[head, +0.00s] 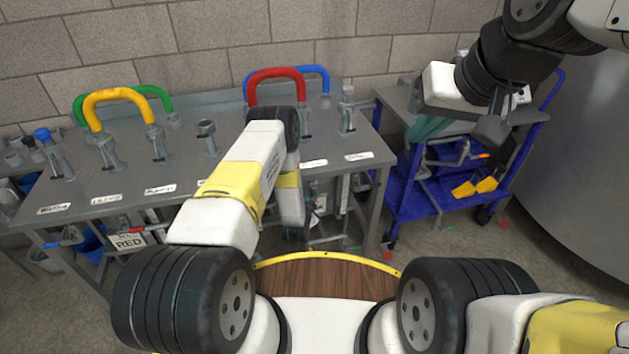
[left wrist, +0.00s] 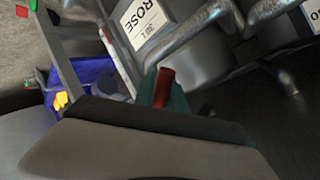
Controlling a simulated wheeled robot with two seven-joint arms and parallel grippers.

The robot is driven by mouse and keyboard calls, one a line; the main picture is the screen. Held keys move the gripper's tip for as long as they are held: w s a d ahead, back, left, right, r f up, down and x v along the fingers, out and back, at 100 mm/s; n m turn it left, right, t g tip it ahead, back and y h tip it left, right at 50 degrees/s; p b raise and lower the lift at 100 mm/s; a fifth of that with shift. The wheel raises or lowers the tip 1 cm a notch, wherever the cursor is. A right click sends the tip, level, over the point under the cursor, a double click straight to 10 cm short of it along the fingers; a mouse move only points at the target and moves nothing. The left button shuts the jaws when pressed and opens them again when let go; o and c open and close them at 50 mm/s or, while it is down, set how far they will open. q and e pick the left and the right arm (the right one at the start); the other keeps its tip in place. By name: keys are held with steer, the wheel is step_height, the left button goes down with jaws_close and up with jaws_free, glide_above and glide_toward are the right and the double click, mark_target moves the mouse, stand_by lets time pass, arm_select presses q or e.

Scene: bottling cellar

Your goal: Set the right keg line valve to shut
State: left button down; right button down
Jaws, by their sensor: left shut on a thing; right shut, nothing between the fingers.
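My left arm reaches down past the bench's front edge, and its dark lower end (head: 293,232) hides most of the left gripper in the head view. In the left wrist view a red lever grip (left wrist: 163,88) stands in the shut left gripper (left wrist: 172,98), in front of a grey keg (left wrist: 175,35) labelled ROSE. The lever's pipe and valve body are largely hidden, so I cannot tell its setting. My right gripper (head: 491,128) is shut and empty above the blue cart.
The steel bench (head: 110,182) bears several taps, with yellow, green, red and blue handles. A RED label (head: 128,241) hangs under its left part. The blue cart (head: 415,205) holds pipe pieces and yellow items (head: 475,187). A large tank (head: 580,170) stands at right.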

arm_select(q)
steer(key=shift+s+a+r+m+g+y, duration=0.1)
steer(key=shift+a+r+m+g+y, duration=0.3)
steer(key=shift+m+y, duration=0.35)
steer(key=shift+s+a+r+m+g+y, duration=0.1)
steer(key=shift+a+r+m+g+y, duration=0.25)
steer(key=shift+r+m+y, duration=0.3)
steer(key=shift+s+a+r+m+g+y, duration=0.1)
steer(key=shift+a+r+m+g+y, duration=0.3)
steer(key=shift+m+y, duration=0.45)
steer(key=c, duration=1.4)
jaws_free()
steer(key=v, duration=0.8)
steer(key=shift+d+f, duration=0.1)
